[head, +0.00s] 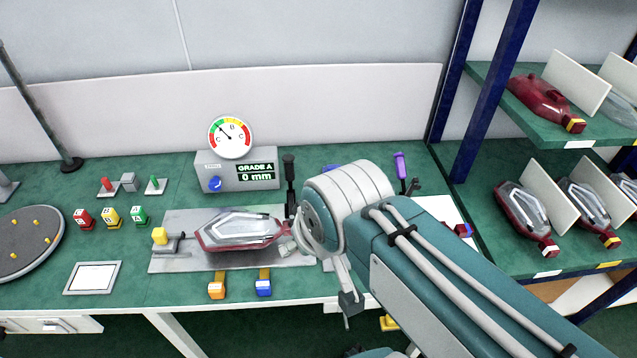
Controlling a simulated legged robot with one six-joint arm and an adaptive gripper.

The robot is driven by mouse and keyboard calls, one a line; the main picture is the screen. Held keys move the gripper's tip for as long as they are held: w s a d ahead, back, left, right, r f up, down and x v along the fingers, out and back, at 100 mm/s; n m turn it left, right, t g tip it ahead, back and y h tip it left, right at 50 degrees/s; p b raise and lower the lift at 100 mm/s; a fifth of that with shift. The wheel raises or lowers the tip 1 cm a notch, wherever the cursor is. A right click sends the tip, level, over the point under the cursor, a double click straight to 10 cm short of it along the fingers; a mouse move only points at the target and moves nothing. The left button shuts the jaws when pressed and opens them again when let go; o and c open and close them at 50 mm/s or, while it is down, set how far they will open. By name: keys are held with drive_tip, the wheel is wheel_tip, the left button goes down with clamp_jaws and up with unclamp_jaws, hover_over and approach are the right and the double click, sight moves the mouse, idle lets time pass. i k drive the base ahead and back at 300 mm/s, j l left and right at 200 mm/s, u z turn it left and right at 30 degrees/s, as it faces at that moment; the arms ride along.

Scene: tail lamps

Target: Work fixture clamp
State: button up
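A red-rimmed tail lamp (240,231) with a clear centre lies on a grey metal fixture plate (180,262). A small clamp with a yellow block (160,236) stands at the plate's left end. An upright black lever handle (289,170) rises behind the lamp's right end. My arm comes in from the lower right, and its wrist covers the right part of the fixture. My gripper (347,290) is mostly hidden by the wrist; only a narrow grey and dark part shows below it. I cannot tell its opening or whether it touches anything.
A grey gauge box (215,175) reads "GRADE A 0 mm". A purple-handled lever (401,165) stands behind my arm. Red, yellow and green blocks (110,216), a white pad (92,278) and a round turntable (28,240) are left. A shelf (550,262) with lamps is right.

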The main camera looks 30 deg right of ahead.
sight(288, 159)
drive_tip(key=k+l+u, duration=0.2)
drive_tip(key=k+l, duration=0.6)
drive_tip(key=i+j+z, duration=0.1)
drive_tip(key=i, duration=0.35)
drive_tip(key=i+j+z, duration=0.15)
drive_tip(key=i+j, duration=0.15)
drive_tip(key=i, duration=0.2)
